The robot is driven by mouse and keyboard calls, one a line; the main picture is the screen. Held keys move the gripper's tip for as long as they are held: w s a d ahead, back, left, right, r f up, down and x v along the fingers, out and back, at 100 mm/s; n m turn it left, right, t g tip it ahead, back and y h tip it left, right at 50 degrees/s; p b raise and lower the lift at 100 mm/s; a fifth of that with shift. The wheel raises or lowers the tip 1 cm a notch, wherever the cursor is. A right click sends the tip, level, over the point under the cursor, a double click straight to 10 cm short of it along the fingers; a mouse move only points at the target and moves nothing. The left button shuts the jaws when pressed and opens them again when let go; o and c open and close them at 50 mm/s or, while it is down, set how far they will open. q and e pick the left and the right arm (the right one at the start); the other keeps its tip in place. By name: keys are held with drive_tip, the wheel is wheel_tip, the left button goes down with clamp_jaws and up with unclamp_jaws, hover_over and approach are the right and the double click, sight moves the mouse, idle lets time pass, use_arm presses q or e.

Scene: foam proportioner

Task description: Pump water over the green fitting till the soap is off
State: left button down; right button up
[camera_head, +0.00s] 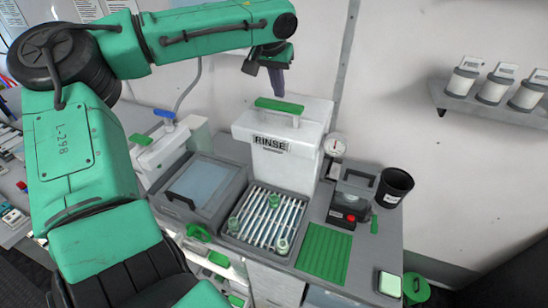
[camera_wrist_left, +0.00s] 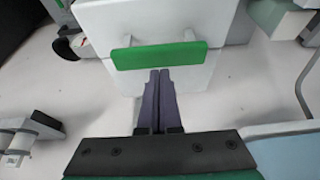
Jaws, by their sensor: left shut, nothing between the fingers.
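The white rinse tank (camera_head: 268,158), labelled RINSE, stands at the back of the bench. Its green pump handle (camera_head: 279,106) lies across the top and shows large in the left wrist view (camera_wrist_left: 158,55). My left gripper (camera_head: 278,95) is shut and empty, pointing down close to the handle; I cannot tell whether it touches. In the left wrist view its dark fingers (camera_wrist_left: 160,72) end at the handle's near edge. Soap is too small to make out.
A lidded grey basin (camera_head: 199,187) sits left of the rack. A green ribbed mat (camera_head: 325,254), a grey box with a red button (camera_head: 350,206) and a black cup (camera_head: 394,187) are to the right. A gauge (camera_head: 335,146) stands beside the tank.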

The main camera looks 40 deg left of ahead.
sight(278, 105)
use_arm(q)
drive_tip(key=shift+f, duration=0.1)
drive_tip(key=shift+s+f+b, duration=0.1)
drive_tip(key=shift+f+b, duration=0.75)
drive_tip(key=shift+f, duration=1.75)
drive_tip(key=shift+r, duration=0.15)
wheel_tip(278, 105, up, 3)
drive_tip(key=p, duration=0.3)
drive_tip(key=shift+r, duration=1)
wheel_tip(278, 105, up, 6)
